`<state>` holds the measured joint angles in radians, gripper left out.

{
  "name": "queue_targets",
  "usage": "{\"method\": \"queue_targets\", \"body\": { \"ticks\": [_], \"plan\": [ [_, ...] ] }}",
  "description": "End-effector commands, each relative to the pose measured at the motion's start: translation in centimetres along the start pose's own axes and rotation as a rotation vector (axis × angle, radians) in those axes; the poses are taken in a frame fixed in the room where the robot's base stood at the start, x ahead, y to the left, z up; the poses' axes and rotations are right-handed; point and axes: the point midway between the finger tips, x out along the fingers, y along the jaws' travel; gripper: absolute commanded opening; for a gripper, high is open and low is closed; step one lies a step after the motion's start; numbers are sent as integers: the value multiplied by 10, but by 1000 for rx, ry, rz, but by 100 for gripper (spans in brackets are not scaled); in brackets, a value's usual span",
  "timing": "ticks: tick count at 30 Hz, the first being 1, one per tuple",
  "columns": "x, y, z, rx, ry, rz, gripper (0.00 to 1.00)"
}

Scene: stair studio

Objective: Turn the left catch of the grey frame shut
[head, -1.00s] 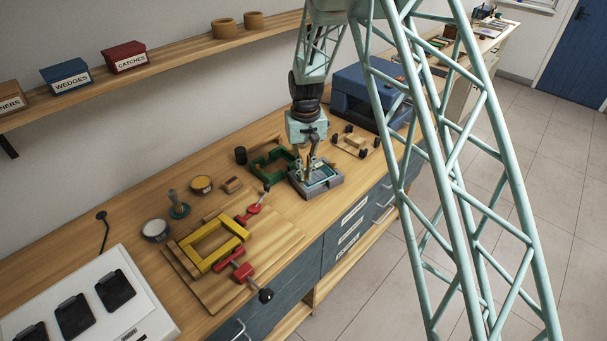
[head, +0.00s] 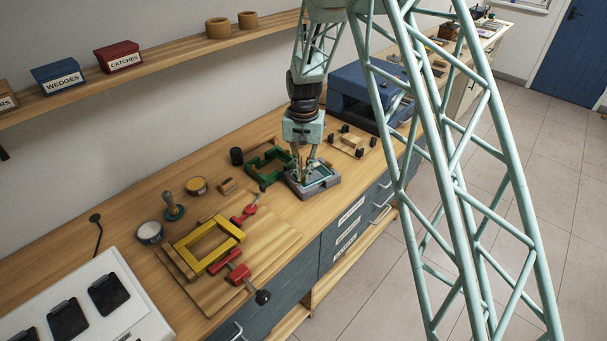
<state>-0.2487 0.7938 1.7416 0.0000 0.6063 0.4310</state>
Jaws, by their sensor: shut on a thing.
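The grey frame (head: 327,186) lies on the workbench, right of the green frame, with a pale blue-green panel inside it. My gripper (head: 303,181) points down at the left side of the grey frame, with its fingers at the frame's rim. A small brass-coloured piece, seemingly the left catch, shows between the fingertips. The fingers are shut on it. The fingers hide most of the catch, and its exact angle is too small to tell.
A green frame (head: 262,177) stands close on the left. A small wooden board with black knobs (head: 347,148) and a blue machine (head: 352,94) are behind. A yellow frame (head: 184,247) in red clamps (head: 238,274) sits at the front left.

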Motion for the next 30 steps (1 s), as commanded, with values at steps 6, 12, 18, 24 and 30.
{"method": "queue_targets", "body": {
  "ticks": [6,12,18,24,30],
  "plan": [
    [0,0,0,-1,0,0,10],
    [0,0,0,-1,0,0,22],
    [0,0,0,-1,0,0,22],
    [-4,0,0,-1,1,0,22],
    [-17,0,-1,-1,2,-1,22]
  ]
}}
